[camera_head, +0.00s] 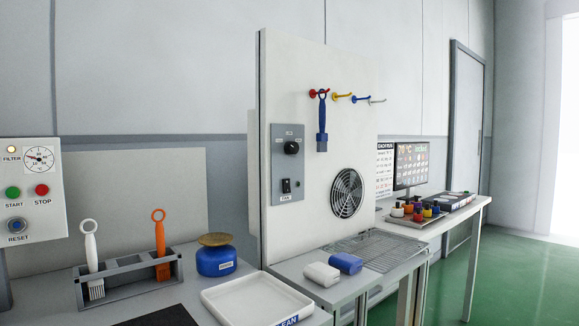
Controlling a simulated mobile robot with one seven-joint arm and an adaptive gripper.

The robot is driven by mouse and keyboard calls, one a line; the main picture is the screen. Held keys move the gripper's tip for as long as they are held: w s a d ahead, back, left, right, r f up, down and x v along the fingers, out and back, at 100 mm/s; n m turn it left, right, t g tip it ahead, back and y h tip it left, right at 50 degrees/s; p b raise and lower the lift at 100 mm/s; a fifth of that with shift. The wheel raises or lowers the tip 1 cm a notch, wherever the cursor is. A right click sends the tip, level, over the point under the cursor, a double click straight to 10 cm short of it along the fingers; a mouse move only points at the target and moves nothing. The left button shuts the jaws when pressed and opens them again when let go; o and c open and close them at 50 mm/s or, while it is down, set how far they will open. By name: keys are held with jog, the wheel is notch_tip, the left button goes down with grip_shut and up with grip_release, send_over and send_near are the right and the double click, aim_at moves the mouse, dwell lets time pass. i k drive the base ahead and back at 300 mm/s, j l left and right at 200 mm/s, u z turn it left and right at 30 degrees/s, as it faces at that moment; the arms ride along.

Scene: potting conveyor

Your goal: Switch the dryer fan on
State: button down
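The dryer fan (347,193) is a round dark grille in the white upright panel (322,80). The rocker's position is too small to tell, and I cannot see whether the fan turns. My gripper is not in view.
A blue brush (322,125) hangs from the red hook, beside several other hooks. A wire rack (385,248), a white block (320,274) and a blue block (346,263) lie below the panel. A white tray (222,293), blue pot (215,262) and brush holder (128,287) stand left.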

aim_at(286, 182)
jog(key=i+l+u, duration=0.1)
jog(key=i+l, duration=0.35)
jog(key=i, duration=0.45)
